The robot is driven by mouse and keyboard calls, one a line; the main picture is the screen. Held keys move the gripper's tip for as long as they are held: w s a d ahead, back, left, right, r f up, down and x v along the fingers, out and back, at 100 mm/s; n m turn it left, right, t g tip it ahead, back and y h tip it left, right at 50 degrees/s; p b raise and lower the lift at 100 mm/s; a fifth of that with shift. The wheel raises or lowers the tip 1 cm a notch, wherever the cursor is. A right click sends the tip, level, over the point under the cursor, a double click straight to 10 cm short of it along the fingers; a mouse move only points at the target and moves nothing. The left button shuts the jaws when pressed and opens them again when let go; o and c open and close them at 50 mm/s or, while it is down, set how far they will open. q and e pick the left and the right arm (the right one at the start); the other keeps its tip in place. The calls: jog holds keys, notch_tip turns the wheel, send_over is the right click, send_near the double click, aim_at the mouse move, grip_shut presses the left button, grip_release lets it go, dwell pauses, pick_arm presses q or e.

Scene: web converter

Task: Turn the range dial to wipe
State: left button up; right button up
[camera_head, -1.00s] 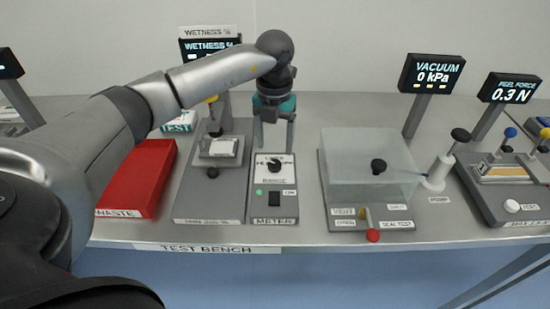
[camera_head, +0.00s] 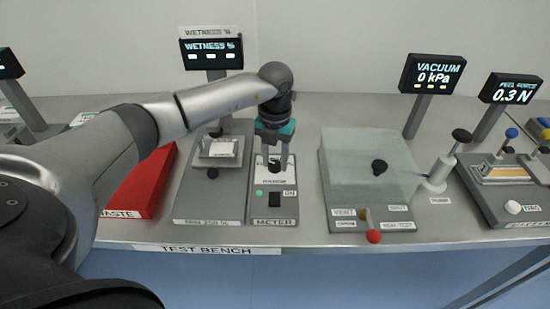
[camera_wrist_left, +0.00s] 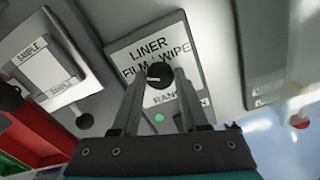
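The black round range dial (camera_wrist_left: 160,75) sits on the meter's white plate (camera_wrist_left: 202,60), marked LINER, FILM, WIPE and RANGE. A white pointer line crosses the dial; which label it points at is hard to tell. In the head view the dial (camera_head: 274,167) is on the grey meter (camera_head: 273,214), partly behind my fingers. My left gripper (camera_head: 272,164) points down at the dial. In the left wrist view its two fingers (camera_wrist_left: 160,74) straddle the dial, one on each side, with small gaps seeming to show. My right gripper is out of view.
The wetness screen (camera_head: 211,55) stands behind a sample stand (camera_head: 216,152) left of the meter. A red waste tray (camera_head: 137,190) lies farther left, partly behind my arm. A clear vacuum chamber (camera_head: 345,170) stands right of the meter, with a narrow bench gap between.

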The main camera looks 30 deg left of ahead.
pick_arm(q)
grip_shut()
jog(key=shift+m, duration=0.3)
jog(key=m+b, duration=0.1)
jog(key=m, duration=0.3)
jog(key=shift+m, duration=0.3)
jog(key=m+b, duration=0.1)
jog(key=m, duration=0.8)
jog(key=shift+b, duration=0.4)
jog(key=m, duration=0.3)
jog(key=shift+m+b, duration=0.4)
jog(key=m+b, duration=0.1)
jog(key=m, duration=0.4)
jog(key=shift+d+r+m, duration=0.1)
jog(key=shift+m, duration=0.3)
